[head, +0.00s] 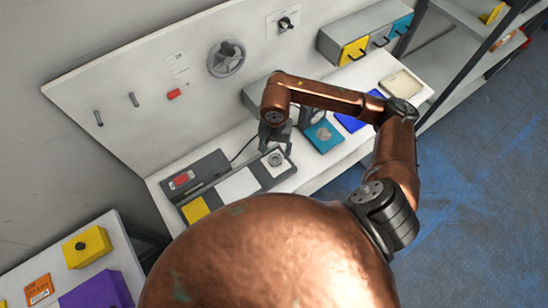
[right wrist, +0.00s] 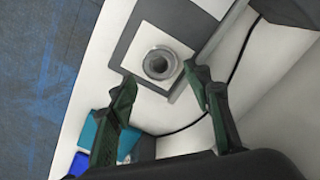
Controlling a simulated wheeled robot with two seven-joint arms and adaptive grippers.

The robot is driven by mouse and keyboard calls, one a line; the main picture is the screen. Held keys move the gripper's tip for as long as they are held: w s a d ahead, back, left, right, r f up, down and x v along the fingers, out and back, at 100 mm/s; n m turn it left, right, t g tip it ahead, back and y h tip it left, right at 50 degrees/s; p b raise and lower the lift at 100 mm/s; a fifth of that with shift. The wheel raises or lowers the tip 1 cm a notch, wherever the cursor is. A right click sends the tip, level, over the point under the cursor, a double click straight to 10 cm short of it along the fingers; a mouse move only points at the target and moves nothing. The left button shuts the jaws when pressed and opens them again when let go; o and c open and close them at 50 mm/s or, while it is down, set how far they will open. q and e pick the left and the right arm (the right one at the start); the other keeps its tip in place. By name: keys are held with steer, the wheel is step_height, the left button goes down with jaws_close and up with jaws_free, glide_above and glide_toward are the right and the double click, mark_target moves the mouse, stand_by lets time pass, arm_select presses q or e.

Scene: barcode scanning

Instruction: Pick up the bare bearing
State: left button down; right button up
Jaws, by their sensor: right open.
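The bare bearing is a grey metal ring (head: 275,159) lying on a white square at the right end of a dark strip on the bench. In the right wrist view the bearing (right wrist: 160,64) lies flat, its dark hole facing the camera, just beyond the fingertips. My right gripper (head: 276,143) is above and close to the bearing in the head view. In the right wrist view the right gripper (right wrist: 160,82) is open and empty, one finger to each side of the bearing's line. Contact with the bearing is not visible. My left gripper is not in view.
The dark strip also carries a white square (head: 238,186) and a yellow square (head: 195,210). A device with a red display (head: 181,180) stands behind it. A teal box (head: 323,136) and a blue box (head: 352,122) are to the right. A black cable (right wrist: 235,75) runs nearby.

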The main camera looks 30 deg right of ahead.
mark_target(275, 159)
step_height(275, 159, down, 4)
steer(key=shift+r+p, duration=0.1)
steer(key=shift+p, duration=0.45)
steer(key=shift+f, duration=0.65)
steer(key=c, duration=1.1)
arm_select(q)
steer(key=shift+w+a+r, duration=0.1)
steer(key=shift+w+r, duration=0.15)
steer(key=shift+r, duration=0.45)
arm_select(e)
steer(key=shift+c, duration=0.2)
steer(key=shift+r, duration=0.1)
